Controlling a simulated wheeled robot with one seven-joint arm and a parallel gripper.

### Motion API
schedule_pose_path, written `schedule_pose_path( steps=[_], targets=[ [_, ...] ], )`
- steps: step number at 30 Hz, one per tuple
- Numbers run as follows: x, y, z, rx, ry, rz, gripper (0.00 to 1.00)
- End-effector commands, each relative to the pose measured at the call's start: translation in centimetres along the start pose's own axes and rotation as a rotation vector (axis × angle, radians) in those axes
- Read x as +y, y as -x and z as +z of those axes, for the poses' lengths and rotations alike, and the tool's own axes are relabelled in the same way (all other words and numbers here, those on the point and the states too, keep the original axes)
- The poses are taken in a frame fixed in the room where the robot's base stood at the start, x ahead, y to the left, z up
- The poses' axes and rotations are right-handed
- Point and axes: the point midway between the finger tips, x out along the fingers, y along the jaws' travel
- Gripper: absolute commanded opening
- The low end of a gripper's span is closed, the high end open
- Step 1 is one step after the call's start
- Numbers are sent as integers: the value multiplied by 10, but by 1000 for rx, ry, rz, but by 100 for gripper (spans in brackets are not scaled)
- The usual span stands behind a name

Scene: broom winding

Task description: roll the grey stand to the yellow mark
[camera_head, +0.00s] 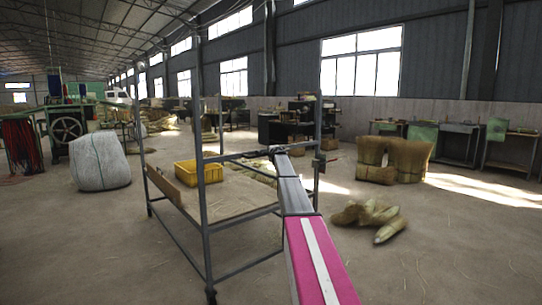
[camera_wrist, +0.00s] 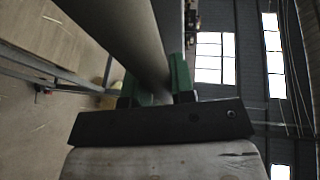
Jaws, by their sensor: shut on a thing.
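The grey stand (camera_head: 206,180) is an upright metal-tube frame on small castors, left of centre in the head view. It has tall corner posts and a low wooden shelf (camera_head: 235,203). In the wrist view my gripper (camera_wrist: 154,86) has its green fingers on either side of a thick grey tube (camera_wrist: 135,40) and is shut on it. In the head view my arm reaches forward to the stand's right side, where the fingers are too small to make out. I cannot pick out a yellow mark in either view.
A yellow crate (camera_head: 199,173) sits on the stand. A white sack (camera_head: 99,161) stands at the left. Straw bundles (camera_head: 369,218) lie on the floor right of the stand, with upright bundles (camera_head: 395,160) behind. Workbenches line the right wall. Floor at front left is clear.

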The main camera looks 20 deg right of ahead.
Motion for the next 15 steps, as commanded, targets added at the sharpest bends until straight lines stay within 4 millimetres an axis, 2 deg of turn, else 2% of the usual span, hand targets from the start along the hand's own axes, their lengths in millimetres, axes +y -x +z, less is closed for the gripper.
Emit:
schedule_pose_path(
  steps=[1, 2, 3, 4, 15],
  targets=[
    [-1, 0, 0, 2, -1, -3, 0],
    [-1, 0, 0, 2, -1, -3, 33],
    [-1, 0, 0, 2, -1, -2, 46],
    [-1, 0, 0, 2, -1, -2, 48],
    [0, 3, 0, 1, 0, -1, 48]
  ],
)
